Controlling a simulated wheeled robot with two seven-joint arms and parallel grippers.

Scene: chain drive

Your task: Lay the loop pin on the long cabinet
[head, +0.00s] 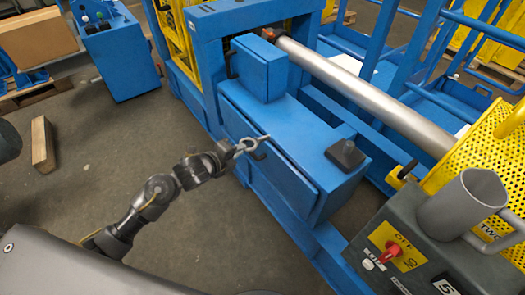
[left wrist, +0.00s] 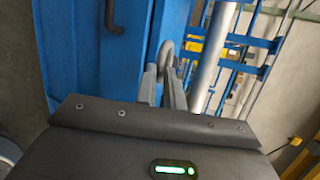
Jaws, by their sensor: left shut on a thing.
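The loop pin (head: 249,144) is a small grey metal ring with a short shank. My left gripper (head: 236,148) is shut on it, and it hangs at the near side of the long cabinet (head: 300,135), close to its top edge. I cannot tell the exact height of the pin over the top. The long cabinet is blue with a flat top. In the left wrist view, the loop pin (left wrist: 166,54) shows as a grey ring between the fingertips (left wrist: 163,80), against the blue cabinet. My right gripper is not in view.
A blue box (head: 260,68) stands at the far end of the cabinet, and a dark block (head: 345,154) at its near right end. A steel roller (head: 370,97) runs behind it. A control panel with a grey cup (head: 462,203) stands at right. The cabinet's middle top is clear.

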